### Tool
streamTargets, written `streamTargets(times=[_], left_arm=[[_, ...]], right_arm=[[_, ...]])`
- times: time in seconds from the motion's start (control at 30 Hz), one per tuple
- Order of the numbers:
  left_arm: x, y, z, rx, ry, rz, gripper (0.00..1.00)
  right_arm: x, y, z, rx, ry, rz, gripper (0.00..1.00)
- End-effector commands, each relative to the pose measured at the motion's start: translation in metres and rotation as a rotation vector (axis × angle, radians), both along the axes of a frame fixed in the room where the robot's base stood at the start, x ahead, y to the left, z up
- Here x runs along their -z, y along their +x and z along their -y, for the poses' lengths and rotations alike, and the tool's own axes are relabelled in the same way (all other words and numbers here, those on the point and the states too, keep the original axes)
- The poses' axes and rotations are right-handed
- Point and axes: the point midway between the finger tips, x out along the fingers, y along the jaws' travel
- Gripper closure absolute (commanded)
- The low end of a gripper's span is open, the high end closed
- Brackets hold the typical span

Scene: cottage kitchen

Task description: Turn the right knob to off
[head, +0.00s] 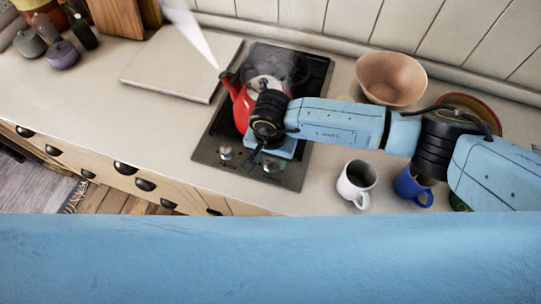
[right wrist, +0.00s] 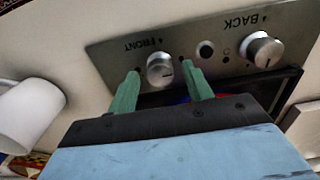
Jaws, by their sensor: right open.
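The right knob, a round silver one marked FRONT, shows in the right wrist view (right wrist: 160,68) and on the steel panel in the head view (head: 270,166). A dark line marks its face. My right gripper (right wrist: 162,74) is open, its two green fingers one on each side of this knob, with gaps visible between. In the head view the right gripper (head: 264,157) is over the front of the cooktop, fingers hard to make out. The left knob (head: 226,152), marked BACK in the wrist view (right wrist: 262,50), stands clear. My left gripper is out of view.
A red kettle (head: 240,104) stands on the cooktop (head: 306,80) beside my right wrist, with steam near it. A white mug (head: 356,184), a blue mug (head: 412,187) and a tan bowl (head: 391,78) stand to the right. The counter at left is mostly free.

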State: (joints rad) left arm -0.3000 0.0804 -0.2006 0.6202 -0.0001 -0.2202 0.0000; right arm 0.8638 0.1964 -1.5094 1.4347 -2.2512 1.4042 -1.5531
Motion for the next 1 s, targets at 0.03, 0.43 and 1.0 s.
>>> streamTargets(times=[0.03, 0.43, 1.0], left_arm=[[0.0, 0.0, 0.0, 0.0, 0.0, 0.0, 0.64], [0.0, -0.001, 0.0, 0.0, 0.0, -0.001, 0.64], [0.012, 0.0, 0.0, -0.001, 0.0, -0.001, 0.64]], right_arm=[[0.0, 0.0, 0.0, 0.0, 0.0, 0.0, 0.5], [0.0, 0.0, 0.0, 0.0, 0.0, 0.0, 0.82], [0.001, 0.001, 0.0, 0.125, -0.001, 0.002, 0.94]])
